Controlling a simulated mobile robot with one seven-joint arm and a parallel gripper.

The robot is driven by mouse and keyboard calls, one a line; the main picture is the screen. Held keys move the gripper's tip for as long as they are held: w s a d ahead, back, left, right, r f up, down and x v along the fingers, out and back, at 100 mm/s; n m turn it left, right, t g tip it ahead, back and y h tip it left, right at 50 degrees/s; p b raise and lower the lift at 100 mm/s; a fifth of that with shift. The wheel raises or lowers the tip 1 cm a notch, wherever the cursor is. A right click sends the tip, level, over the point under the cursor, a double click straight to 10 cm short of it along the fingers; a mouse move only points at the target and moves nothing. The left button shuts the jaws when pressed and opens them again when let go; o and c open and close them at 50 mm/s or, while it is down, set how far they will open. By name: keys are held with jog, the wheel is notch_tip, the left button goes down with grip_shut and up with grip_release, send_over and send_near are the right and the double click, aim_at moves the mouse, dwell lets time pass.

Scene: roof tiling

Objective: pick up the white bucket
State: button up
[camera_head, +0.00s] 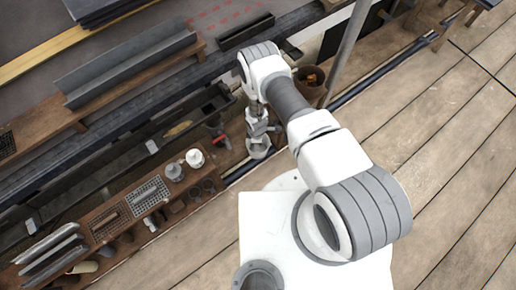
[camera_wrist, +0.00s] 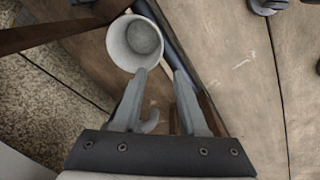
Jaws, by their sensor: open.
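The white bucket (camera_wrist: 122,46) stands upright in the wrist view, just beyond my fingertips and a little left of the gap between them. I see into its round mouth, and it looks empty, with a greyish bottom. My gripper (camera_wrist: 160,73) is open, and nothing is between its fingers. In the head view my gripper (camera_head: 257,128) points down at the end of the arm, beside the wooden bench. A pale round shape (camera_head: 259,150) just below it appears to be the bucket, partly hidden by the gripper.
A wooden bench (camera_head: 140,180) with metal trays, a white cup (camera_head: 195,158) and grey slabs (camera_head: 48,252) stands at the left. A brown bucket (camera_head: 309,82) and a grey pole (camera_head: 349,45) are beyond my arm. The plank floor (camera_head: 450,120) at the right is mostly clear.

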jog(key=b, duration=0.6)
send_near(258, 155)
jog(key=f, duration=0.5)
jog(key=shift+w+a+f, duration=0.15)
jog(key=shift+w+a, duration=0.05)
jog(key=shift+w+d+f+b, duration=0.1)
jog(key=shift+f+b, duration=0.6)
jog(key=shift+f, duration=0.6)
jog(key=shift+w+d+f+b, duration=0.1)
jog(key=shift+f+b, duration=0.6)
jog(key=shift+f, duration=0.6)
grip_shut()
jog(key=shift+s, duration=0.1)
